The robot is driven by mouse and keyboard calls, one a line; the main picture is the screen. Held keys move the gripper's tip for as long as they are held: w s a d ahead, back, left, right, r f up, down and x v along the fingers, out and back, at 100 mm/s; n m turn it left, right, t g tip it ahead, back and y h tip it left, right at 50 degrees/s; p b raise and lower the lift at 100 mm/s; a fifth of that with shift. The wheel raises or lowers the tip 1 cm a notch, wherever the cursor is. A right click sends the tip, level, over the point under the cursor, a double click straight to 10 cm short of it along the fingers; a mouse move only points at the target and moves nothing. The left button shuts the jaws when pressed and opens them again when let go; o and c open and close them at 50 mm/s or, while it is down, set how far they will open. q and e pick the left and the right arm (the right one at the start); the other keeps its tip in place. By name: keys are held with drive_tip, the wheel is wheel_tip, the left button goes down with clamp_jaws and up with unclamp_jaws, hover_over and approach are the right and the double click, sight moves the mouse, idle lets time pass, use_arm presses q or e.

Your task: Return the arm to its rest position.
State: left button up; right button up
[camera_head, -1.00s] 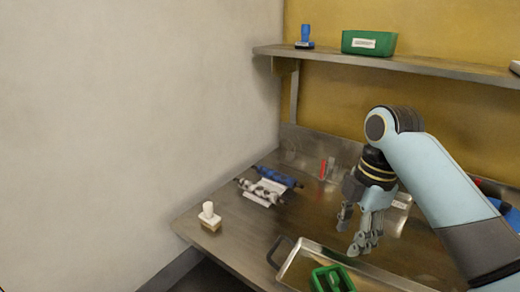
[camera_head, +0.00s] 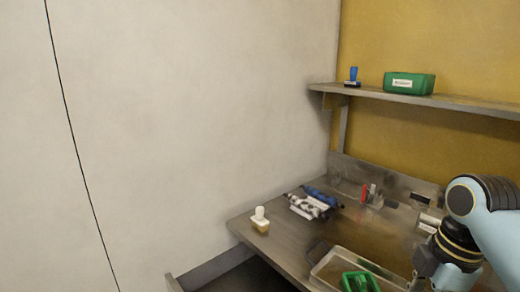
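My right arm (camera_head: 490,215) comes in from the right edge, pale blue with dark joints. Its gripper (camera_head: 430,278) points down at the bottom right, by the right end of the metal tray. The fingertips are cut off by the lower edge, so I cannot tell whether they are open or shut. Nothing shows held in the visible part. My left arm and gripper are not in view.
A steel table (camera_head: 290,235) holds a white-topped stamp (camera_head: 260,220), blue and white rollers (camera_head: 312,203), and a metal tray (camera_head: 330,262) with a green container (camera_head: 360,282). A shelf (camera_head: 430,100) above holds a green bin (camera_head: 409,83) and a blue stamp (camera_head: 352,77).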

drive_tip(key=s+r+m+t+h, duration=0.2)
drive_tip(key=s+r+m+t, duration=0.1)
drive_tip(key=s+m, duration=1.35)
wheel_tip(320, 180, down, 35)
drive_tip(key=s+d+g+b, duration=0.1)
drive_tip(key=s+d+b, duration=0.15)
drive_tip(key=b, duration=0.75)
use_arm(q)
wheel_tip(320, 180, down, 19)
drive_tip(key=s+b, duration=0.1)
drive_tip(key=b, duration=0.8)
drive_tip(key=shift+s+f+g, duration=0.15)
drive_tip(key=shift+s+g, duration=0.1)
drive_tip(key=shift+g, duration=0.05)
use_arm(e)
drive_tip(key=s+f, duration=0.9)
drive_tip(key=f, duration=0.4)
drive_tip(key=s+d+f+g, duration=0.1)
drive_tip(key=s+f, duration=0.9)
drive_tip(key=f, duration=0.4)
drive_tip(key=shift+d, duration=0.3)
drive_tip(key=shift+s+n+g, duration=0.1)
drive_tip(key=shift+n+g, duration=0.15)
drive_tip(key=shift+g, duration=0.05)
